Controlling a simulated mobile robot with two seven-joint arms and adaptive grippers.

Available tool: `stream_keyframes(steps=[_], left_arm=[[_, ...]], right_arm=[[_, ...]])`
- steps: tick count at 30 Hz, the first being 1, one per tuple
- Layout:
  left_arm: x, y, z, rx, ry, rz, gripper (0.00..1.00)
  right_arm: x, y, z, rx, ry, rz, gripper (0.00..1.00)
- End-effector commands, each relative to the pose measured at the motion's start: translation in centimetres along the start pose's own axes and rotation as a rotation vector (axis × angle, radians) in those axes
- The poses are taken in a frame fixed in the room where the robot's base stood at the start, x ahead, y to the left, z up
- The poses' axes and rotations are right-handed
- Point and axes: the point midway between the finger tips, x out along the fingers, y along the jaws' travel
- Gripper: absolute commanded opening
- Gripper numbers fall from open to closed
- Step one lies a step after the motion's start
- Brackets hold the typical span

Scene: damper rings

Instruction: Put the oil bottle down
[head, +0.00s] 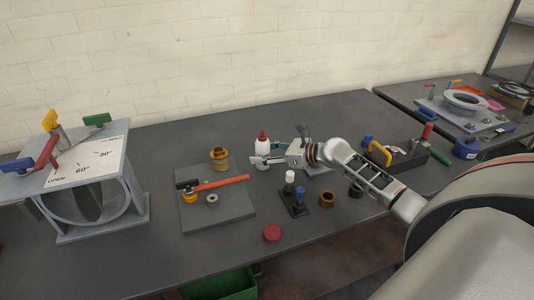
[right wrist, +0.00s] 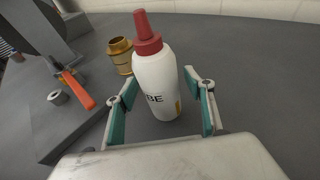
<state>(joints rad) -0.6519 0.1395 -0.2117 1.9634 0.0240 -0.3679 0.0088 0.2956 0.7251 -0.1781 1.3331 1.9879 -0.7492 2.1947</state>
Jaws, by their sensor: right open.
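The oil bottle (head: 263,150) is white with a red cap and stands upright on the dark grey table (head: 320,115). In the right wrist view the bottle (right wrist: 157,84) stands between the two teal-padded fingers, with a gap visible on each side. My right gripper (head: 262,160) is open around the bottle's body; it also shows in the right wrist view (right wrist: 160,100). The bottle's base appears to rest on the table. My left gripper is not in the head view.
A brass fitting (head: 219,157) stands left of the bottle, behind a grey plate (head: 225,213) holding an orange-handled tool (head: 222,182). A small black stand (head: 294,206), a brass ring (head: 327,199) and a red disc (head: 272,233) lie nearer the front. A damper frame (head: 92,190) stands far left.

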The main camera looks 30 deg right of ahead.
Motion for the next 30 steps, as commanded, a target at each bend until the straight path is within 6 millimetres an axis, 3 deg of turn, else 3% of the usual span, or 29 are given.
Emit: stream_keyframes(steps=[5, 18, 24, 30], left_arm=[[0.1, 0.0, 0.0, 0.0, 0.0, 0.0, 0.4], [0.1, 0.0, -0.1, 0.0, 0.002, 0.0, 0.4], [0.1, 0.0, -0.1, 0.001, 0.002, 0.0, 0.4], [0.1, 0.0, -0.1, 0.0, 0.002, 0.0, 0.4]], right_arm=[[-1.6, -0.1, -0.1, -0.001, 0.002, -0.003, 0.53], [-9.5, 0.0, -0.1, -0.001, 0.004, 0.0, 0.53], [-11.4, 0.0, -0.1, 0.001, 0.0, -0.001, 0.53], [-12.0, 0.0, 0.1, -0.001, -0.001, 0.0, 0.53]])
